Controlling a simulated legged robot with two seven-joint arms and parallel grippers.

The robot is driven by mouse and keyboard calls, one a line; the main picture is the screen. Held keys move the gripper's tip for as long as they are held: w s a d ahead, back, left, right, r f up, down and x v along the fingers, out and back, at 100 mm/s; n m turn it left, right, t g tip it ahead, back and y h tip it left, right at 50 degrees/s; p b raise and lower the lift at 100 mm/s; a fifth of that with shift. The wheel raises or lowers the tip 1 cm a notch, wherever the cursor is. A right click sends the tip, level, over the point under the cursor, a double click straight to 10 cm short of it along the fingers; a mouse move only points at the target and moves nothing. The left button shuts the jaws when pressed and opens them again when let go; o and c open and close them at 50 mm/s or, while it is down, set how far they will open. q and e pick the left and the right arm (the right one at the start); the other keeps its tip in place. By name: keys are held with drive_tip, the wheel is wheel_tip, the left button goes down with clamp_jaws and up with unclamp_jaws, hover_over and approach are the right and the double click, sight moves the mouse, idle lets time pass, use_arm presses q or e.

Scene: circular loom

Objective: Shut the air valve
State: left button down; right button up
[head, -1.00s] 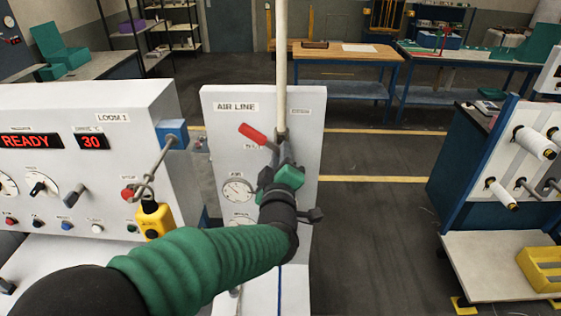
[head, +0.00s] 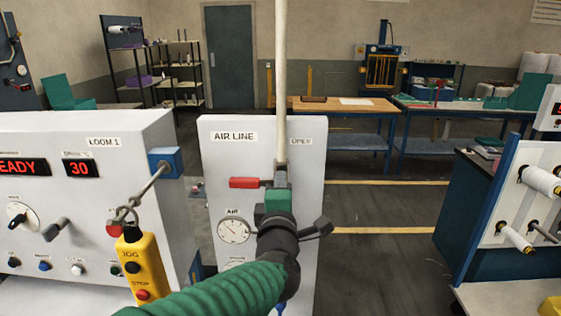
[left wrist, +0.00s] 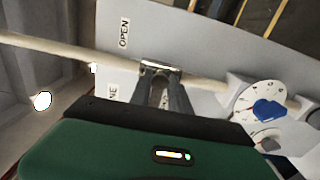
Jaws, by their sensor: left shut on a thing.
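The air valve (head: 281,172) sits on the pale air line panel (head: 310,220), under a vertical white pipe (head: 282,80). Its red lever (head: 245,183) points left, level and crosswise to the pipe. My left gripper (head: 279,184) is at the valve, shut on it at the lever's inner end; the exact grip is partly hidden by the hand. In the left wrist view its fingers (left wrist: 161,88) meet the metal fitting on the pipe, and the red lever is out of sight. My right gripper is not in view.
A round air gauge (head: 234,231) is below the lever. The Loom 1 cabinet (head: 120,140), with a hanging yellow pendant (head: 140,268), stands to the left. A spool rack (head: 510,200) is at the right. Open floor lies between the panel and the rack.

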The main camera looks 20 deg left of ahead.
use_arm(q)
drive_tip(key=c, duration=1.2)
unclamp_jaws()
drive_tip(key=shift+w+f, duration=0.1)
drive_tip(key=shift+f, duration=0.05)
drive_tip(key=v, duration=0.7)
